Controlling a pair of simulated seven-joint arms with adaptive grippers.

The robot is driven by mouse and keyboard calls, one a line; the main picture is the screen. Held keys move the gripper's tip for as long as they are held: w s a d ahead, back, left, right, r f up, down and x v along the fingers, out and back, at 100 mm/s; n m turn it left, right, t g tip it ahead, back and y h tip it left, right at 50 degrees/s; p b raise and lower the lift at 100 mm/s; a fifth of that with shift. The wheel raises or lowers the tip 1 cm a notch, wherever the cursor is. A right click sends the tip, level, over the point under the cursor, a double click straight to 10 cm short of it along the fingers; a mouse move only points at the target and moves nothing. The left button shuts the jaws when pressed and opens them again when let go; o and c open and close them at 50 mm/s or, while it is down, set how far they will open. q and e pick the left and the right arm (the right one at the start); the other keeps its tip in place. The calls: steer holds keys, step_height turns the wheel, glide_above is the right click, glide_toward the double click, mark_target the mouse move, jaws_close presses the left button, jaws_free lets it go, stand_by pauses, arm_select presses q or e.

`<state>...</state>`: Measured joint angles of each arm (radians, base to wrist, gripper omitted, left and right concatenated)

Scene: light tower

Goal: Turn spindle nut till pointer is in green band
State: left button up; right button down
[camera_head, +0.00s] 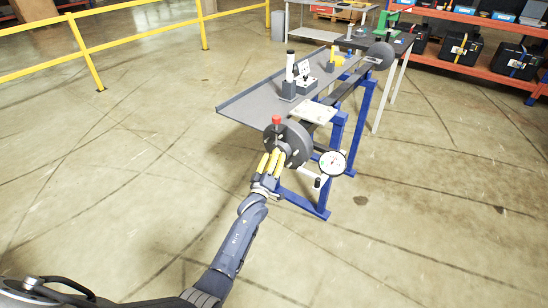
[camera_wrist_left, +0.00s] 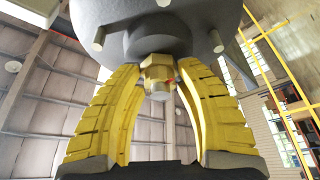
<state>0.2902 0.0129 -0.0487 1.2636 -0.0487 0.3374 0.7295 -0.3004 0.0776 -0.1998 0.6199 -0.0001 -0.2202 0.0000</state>
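The spindle nut is a brass hex nut (camera_wrist_left: 158,72) on a grey round hub (camera_wrist_left: 158,38), seen close in the left wrist view. My left gripper (camera_head: 270,160) has yellow fingers at the front of the dark round flange (camera_head: 290,138). In the wrist view its fingers (camera_wrist_left: 158,78) lie on both sides of the nut and appear to touch it. A white round gauge (camera_head: 332,162) sits right of the flange. Its pointer and band are too small to read surely. My right gripper is not in view.
A red knob (camera_head: 276,119) tops the flange. A grey bench (camera_head: 255,100) on blue legs stands behind, bearing a white-topped post (camera_head: 290,68) and a control box (camera_head: 306,84). The floor left and right is clear.

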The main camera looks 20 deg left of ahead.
arm_select(q)
steer(key=c, duration=0.6)
steer(key=shift+c, duration=0.2)
steer(key=shift+r, duration=0.1)
jaws_close()
